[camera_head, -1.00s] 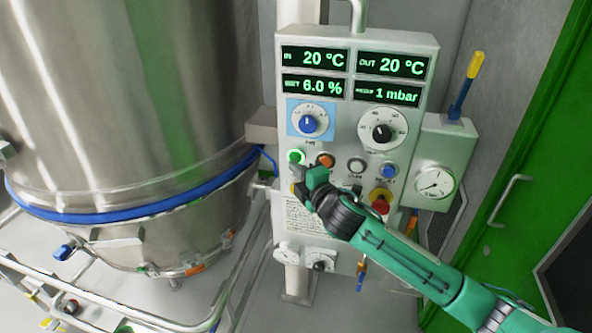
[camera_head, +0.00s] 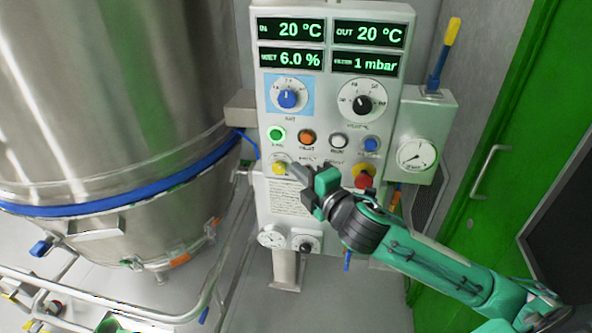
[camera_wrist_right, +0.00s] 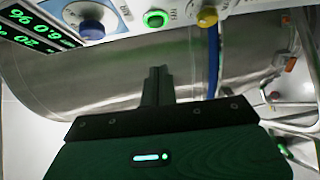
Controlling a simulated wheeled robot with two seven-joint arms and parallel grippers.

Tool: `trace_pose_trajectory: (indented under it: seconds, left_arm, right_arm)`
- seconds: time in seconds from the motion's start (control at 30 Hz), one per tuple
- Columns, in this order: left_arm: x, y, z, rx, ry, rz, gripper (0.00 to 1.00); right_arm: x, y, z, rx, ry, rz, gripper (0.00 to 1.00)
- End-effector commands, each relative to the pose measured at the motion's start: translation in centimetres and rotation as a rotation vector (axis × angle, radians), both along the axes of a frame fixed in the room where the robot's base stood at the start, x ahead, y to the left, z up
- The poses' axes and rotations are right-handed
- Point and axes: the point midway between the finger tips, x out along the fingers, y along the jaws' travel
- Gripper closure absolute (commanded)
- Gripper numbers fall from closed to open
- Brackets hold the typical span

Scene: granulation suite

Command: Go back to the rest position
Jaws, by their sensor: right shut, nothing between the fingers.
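My right gripper (camera_head: 300,175) is shut and empty in front of the lower part of the control panel (camera_head: 262,100). Its fingertips are near the yellow button (camera_head: 279,168), and I cannot tell from the head view whether they touch. In the right wrist view the closed fingers (camera_wrist_right: 158,75) point toward the panel's lower edge, with a gap showing. The green button (camera_head: 276,134) is lit and also shows in the right wrist view (camera_wrist_right: 156,19). My left gripper is not in view.
A large steel vessel (camera_head: 100,80) with a blue band stands at the left, with metal rails (camera_head: 150,318) below. The panel also has an orange button (camera_head: 307,138), a red knob (camera_head: 363,179) and dials. A gauge box (camera_head: 425,120) and a green door (camera_head: 505,140) are at the right.

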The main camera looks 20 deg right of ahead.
Motion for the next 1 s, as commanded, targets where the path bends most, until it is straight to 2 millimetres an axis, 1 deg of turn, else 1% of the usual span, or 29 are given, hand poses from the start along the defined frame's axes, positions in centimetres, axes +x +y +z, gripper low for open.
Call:
trace_pose_trajectory:
  seconds: [0.53, 0.6, 0.67, 0.77, 0.8, 0.87, 0.9, 0.97, 1.0]
  left_arm:
    - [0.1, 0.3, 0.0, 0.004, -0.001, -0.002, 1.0]
    - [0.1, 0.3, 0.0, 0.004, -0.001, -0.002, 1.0]
    - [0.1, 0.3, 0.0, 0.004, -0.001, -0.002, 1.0]
    - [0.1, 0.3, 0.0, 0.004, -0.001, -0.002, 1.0]
    - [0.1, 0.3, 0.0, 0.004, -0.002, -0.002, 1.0]
    - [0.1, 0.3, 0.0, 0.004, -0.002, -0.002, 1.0]
    - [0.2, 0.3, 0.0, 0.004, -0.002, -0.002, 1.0]
    - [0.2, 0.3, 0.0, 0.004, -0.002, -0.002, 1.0]
    - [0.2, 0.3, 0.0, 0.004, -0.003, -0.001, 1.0]
  right_arm:
    - [0.0, 0.0, 0.0, 0.001, 0.0, 0.0, 1.0]
    - [0.3, -0.2, -0.6, 0.007, 0.011, -0.005, 1.0]
    - [1.0, -0.6, -1.8, 0.023, 0.034, -0.017, 1.0]
    - [2.7, -1.9, -6.1, 0.077, 0.112, -0.057, 1.0]
    - [3.5, -2.7, -8.6, 0.108, 0.153, -0.08, 1.0]
    - [4.4, -4.0, -12.8, 0.159, 0.223, -0.119, 1.0]
    - [4.8, -4.8, -15.8, 0.195, 0.272, -0.146, 1.0]
    - [5.1, -5.9, -20.3, 0.249, 0.341, -0.188, 1.0]
    - [5.0, -6.6, -23.3, 0.285, 0.388, -0.217, 1.0]
